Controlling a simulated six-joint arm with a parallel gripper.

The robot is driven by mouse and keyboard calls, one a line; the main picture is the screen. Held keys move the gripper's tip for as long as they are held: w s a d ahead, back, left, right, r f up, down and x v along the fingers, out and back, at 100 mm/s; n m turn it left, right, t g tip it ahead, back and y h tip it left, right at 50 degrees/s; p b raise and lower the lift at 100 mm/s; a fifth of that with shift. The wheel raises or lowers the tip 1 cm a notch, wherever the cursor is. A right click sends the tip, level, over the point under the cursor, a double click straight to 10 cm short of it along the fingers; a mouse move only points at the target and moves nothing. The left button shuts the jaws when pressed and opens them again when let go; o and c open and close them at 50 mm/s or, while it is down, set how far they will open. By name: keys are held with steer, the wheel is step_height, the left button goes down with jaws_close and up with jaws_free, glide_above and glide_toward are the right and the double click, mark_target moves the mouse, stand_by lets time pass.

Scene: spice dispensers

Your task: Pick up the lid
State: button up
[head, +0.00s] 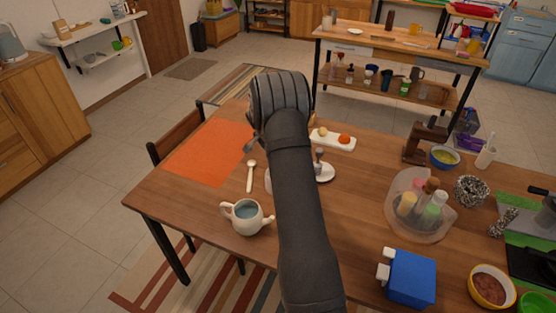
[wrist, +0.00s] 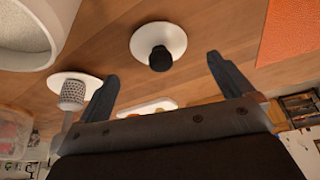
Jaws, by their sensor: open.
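In the wrist view, a white round lid (wrist: 172,42) with a black knob lies on the wooden table. The knob is in line with the gap between my gripper's (wrist: 161,68) fingers, beyond their tips and apart from them. My gripper is open and empty. In the head view, my arm covers most of the gripper and most or all of this lid; a white edge (head: 268,180) shows just left of the arm. A white teapot (head: 247,216) with an open top and bluish inside stands near the table's front left.
A white disc with a grey upright top (head: 323,170) stands right of my arm, close to a finger in the wrist view (wrist: 72,92). Nearby are a white spoon (head: 250,176), orange mat (head: 208,152), white tray (head: 335,140), clear container of bottles (head: 415,225) and blue box (head: 410,278).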

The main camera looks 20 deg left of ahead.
steer(key=x, duration=0.5)
steer(key=shift+w, duration=0.15)
steer(key=c, duration=1.1)
